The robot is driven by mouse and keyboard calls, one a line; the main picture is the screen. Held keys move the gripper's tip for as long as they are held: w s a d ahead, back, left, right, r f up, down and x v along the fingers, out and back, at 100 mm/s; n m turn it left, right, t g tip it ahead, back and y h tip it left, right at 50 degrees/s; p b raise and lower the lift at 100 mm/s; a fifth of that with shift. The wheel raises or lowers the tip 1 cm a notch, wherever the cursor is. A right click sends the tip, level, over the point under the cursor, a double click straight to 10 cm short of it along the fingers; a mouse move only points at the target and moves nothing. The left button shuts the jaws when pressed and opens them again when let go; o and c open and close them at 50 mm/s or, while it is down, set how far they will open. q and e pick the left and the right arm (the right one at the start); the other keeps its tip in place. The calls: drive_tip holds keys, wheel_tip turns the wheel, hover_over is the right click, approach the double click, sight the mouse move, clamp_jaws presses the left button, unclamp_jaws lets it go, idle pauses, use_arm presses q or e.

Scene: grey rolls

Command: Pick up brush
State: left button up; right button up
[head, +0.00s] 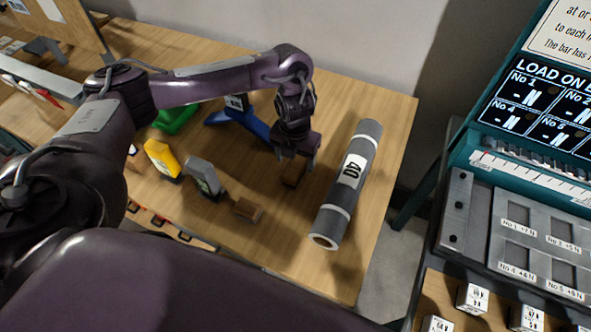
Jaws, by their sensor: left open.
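My left gripper (296,160) points down over the wooden table, its fingers apart. A small brown block-like thing (293,174) lies just beneath and partly between its fingers; the gripper hides part of it. I cannot tell whether they touch. A similar small brown piece (248,209) lies nearer, to the left. Either may be the brush; no bristles can be made out. My right gripper is not in view.
A grey roll (350,180) marked 40 lies just right of my left gripper. A grey labelled piece (203,175), a yellow piece (163,160), a blue piece (245,120) and a green piece (175,118) are to the left. A teal-framed panel (470,150) stands beyond the table's right edge.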

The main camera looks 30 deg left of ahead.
sight(295, 167)
use_arm(q)
wheel_tip(295, 167, down, 4)
drive_tip(key=shift+w+a+f, duration=0.1)
drive_tip(key=shift+f, duration=0.15)
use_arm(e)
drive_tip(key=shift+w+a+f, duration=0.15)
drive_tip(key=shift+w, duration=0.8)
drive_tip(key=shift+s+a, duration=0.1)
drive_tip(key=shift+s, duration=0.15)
use_arm(q)
drive_tip(key=shift+f+b, duration=0.25)
drive_tip(key=shift+b, duration=0.1)
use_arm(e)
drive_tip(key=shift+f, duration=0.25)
use_arm(q)
drive_tip(key=c, duration=1.1)
drive_tip(key=shift+r, duration=0.1)
